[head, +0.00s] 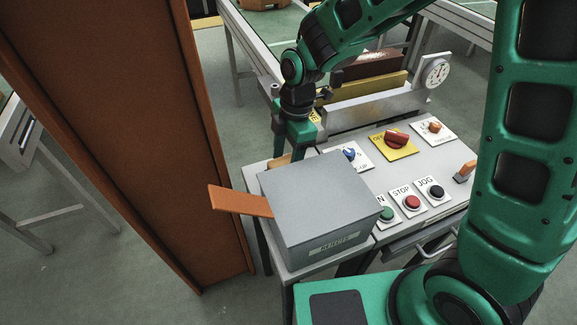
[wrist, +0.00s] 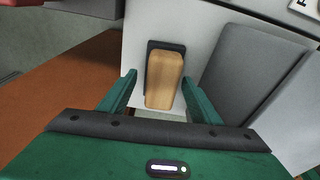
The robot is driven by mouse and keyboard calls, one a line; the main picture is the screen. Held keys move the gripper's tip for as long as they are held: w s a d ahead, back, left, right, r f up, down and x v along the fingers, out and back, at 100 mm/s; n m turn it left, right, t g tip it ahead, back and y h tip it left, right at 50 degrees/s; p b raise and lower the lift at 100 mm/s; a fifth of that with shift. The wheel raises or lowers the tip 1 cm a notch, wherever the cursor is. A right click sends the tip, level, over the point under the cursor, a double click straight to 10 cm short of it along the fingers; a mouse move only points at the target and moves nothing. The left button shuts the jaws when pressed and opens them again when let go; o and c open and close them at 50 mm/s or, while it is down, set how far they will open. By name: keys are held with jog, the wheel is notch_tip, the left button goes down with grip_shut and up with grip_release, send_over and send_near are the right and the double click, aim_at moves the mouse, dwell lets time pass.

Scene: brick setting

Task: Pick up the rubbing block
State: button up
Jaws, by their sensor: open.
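The rubbing block, a tan wooden block (wrist: 165,80) with a dark backing at its far end and side, lies on the light grey table top in the wrist view. In the head view only a small tan part (head: 279,162) shows behind the grey box. My gripper (wrist: 158,79) is open, with one green finger on each side of the block's near part. I cannot tell whether either finger touches it. In the head view my gripper (head: 294,143) points down behind the box, and its fingertips are partly hidden.
A grey box (head: 315,200) with an orange-brown flap (head: 240,201) stands close in front of my gripper. A control panel with buttons and knobs (head: 412,202) is to the right. A brown panel (head: 130,120) stands upright at the left. A metal guard with a dial (head: 370,105) is behind.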

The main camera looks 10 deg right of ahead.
aim_at(286, 159)
jog(key=shift+f, duration=0.2)
dwell(0.3)
jog(key=c, duration=1.1)
notch_tip(286, 159, up, 10)
jog(key=shift+r, duration=0.25)
jog(key=o, duration=0.3)
jog(key=shift+w+r, duration=0.1)
